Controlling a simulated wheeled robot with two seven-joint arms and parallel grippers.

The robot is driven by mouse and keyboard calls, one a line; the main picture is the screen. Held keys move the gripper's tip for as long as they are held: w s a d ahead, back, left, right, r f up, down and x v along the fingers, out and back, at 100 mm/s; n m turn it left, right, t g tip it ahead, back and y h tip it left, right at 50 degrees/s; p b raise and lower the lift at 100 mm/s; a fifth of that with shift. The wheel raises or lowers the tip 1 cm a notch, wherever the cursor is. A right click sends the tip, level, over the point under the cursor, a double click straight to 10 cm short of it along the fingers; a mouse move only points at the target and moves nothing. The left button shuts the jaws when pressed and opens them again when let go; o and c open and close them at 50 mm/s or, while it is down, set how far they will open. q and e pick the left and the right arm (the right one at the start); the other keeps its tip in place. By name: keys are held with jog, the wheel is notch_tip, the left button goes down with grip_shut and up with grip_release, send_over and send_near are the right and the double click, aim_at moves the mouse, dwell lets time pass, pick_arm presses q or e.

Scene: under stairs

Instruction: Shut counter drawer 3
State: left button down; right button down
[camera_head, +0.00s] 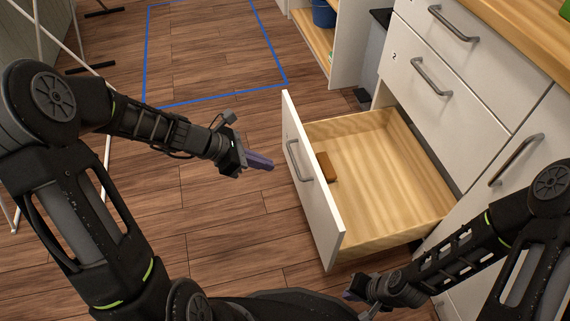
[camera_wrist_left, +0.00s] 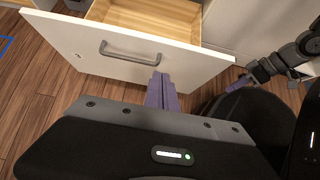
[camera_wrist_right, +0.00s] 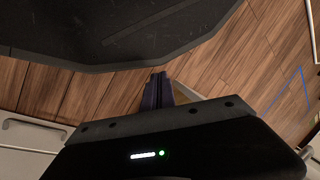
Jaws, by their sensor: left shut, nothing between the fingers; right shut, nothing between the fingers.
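The open drawer (camera_head: 380,170) is the lowest in the counter column, below the one marked 2, and is pulled far out. Its own number cannot be read. Its white front (camera_head: 312,190) has a grey bar handle (camera_head: 297,160). A brown block (camera_head: 326,167) lies inside near the front. My left gripper (camera_head: 262,162) is shut and empty, in front of the drawer front and apart from it. In the left wrist view its purple fingers (camera_wrist_left: 161,90) point at the front, just below the handle (camera_wrist_left: 130,53). My right gripper (camera_head: 352,296) is shut and empty, low beside the drawer's near corner.
Closed drawers (camera_head: 432,75) with bar handles stand above the open one. A cabinet door handle (camera_head: 516,158) sticks out at right. An open shelf unit (camera_head: 318,45) with a blue bin (camera_head: 324,12) is behind. Wooden floor (camera_head: 215,215) is clear left of the drawer; blue lines mark part of it.

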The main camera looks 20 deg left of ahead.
aim_at(314, 172)
pick_arm(q)
jog(key=b+x, duration=0.1)
jog(key=x, duration=0.3)
jog(key=r+b+x, duration=0.1)
jog(key=b+x, duration=0.1)
jog(key=x, duration=0.2)
jog(key=d+b+x, duration=0.1)
jog(key=x, duration=0.3)
jog(key=shift+w+r+b, duration=0.25)
jog(key=shift+w+b, duration=0.05)
jog(key=shift+b, duration=0.1)
jog(key=shift+w+d, duration=0.25)
jog(key=shift+d, duration=0.1)
jog(key=shift+r, duration=0.1)
jog(key=shift+w+d, duration=0.1)
jog(key=shift+d, duration=0.1)
